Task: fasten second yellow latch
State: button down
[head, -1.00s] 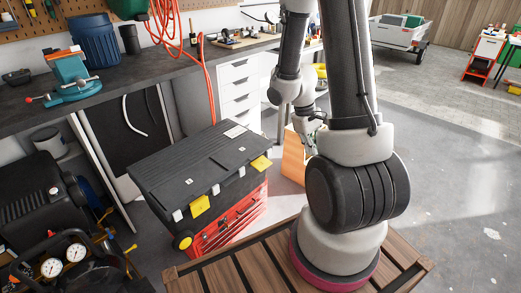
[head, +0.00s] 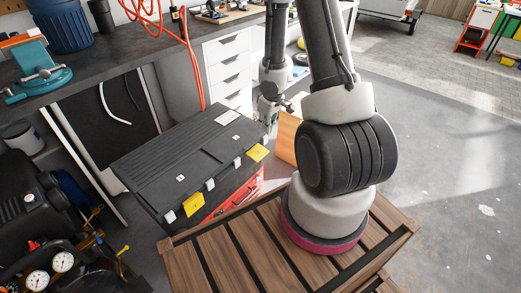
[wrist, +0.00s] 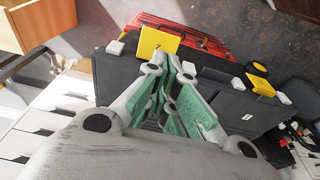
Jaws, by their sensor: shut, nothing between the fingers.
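A black toolbox lid (head: 190,150) carries two yellow latches on its front edge. The right latch (head: 257,153) juts outward from the edge; it shows in the wrist view as the larger yellow plate (wrist: 158,43). The left latch (head: 193,205) appears in the wrist view (wrist: 260,85) bent down over the edge. My gripper (wrist: 177,64), with green finger pads, is shut and empty. It is over the lid, close to the right latch, its tips just short of the plate in the wrist view. Whether they touch cannot be told. In the head view the fingertips are hardly visible.
The lid sits on a red tool chest (head: 235,195). An orange board (head: 288,137) stands right of it, and white drawers (head: 228,65) stand behind. A dark workbench (head: 110,65) runs along the back left. A slatted wooden surface (head: 240,240) is in front.

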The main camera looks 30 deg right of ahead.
aim_at(260, 154)
jog(key=f, duration=0.4)
jog(key=w+f, duration=0.1)
jog(key=f, duration=0.4)
jog(key=w+a+f, duration=0.1)
jog(key=f, duration=0.3)
jog(key=shift+w+f, duration=0.15)
jog(key=shift+f, duration=0.25)
